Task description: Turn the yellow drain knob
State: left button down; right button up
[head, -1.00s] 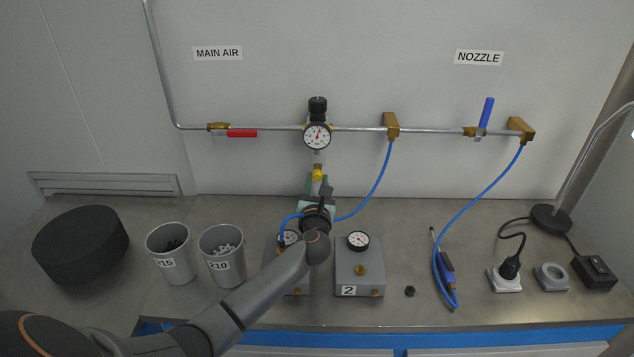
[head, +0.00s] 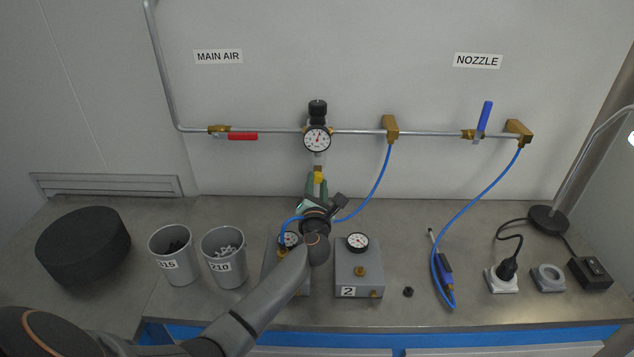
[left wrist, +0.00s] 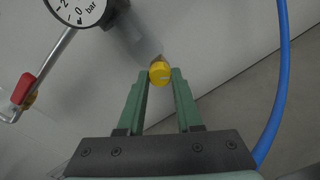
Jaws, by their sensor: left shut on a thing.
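The yellow drain knob (head: 318,176) sits below the regulator gauge (head: 317,139) on the wall pipe. In the left wrist view the yellow knob (left wrist: 160,73) lies between the tips of the two green fingers, with a pale mark on its face. My left gripper (head: 317,187) reaches up to it from below and is shut on it; in the left wrist view the gripper (left wrist: 160,78) is turned relative to the wall fittings. The gauge (left wrist: 80,8) shows at the upper left there. My right gripper is not in view.
A blue hose (head: 378,186) curves close to the right of my left gripper. Two grey boxes with gauges, one marked 2 (head: 347,275), stand below. Two grey cups (head: 224,262) and a black round block (head: 83,246) stand at left. The red-handled valve (head: 242,136) is on the pipe.

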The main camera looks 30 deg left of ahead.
pick_arm(q)
jog(key=m, duration=0.5)
jog(key=shift+f+m, duration=0.1)
jog(key=shift+m, duration=0.2)
jog(key=m, duration=0.5)
jog(key=shift+m, duration=0.4)
jog(key=c, duration=0.6)
grip_release()
jog(key=v, duration=1.2)
jog(key=shift+s, duration=0.3)
